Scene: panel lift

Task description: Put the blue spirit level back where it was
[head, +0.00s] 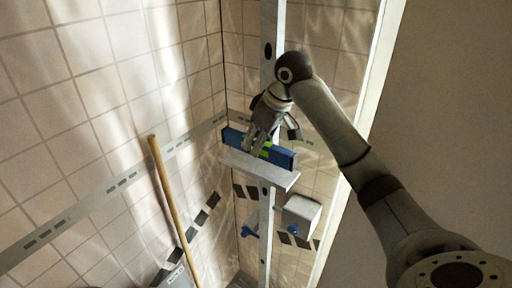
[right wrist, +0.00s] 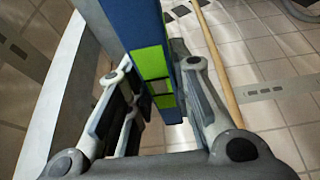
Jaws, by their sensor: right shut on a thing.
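The blue spirit level (head: 280,156) with a bright green window lies lengthwise along a small pale shelf (head: 258,172) on the metal post. It looks at or just above the shelf top; I cannot tell if it rests there. My right gripper (head: 260,134) comes down from above and is shut on the level near its middle. In the right wrist view the level (right wrist: 138,20) runs between the two fingers (right wrist: 160,100), its green part showing. The left gripper is not in view.
An upright metal post (head: 266,235) carries the shelf. A white box (head: 301,216) sits lower, to the right. A wooden pole (head: 172,195) leans at the left, and a grey object (head: 174,277) stands near its foot. Tiled walls close in behind.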

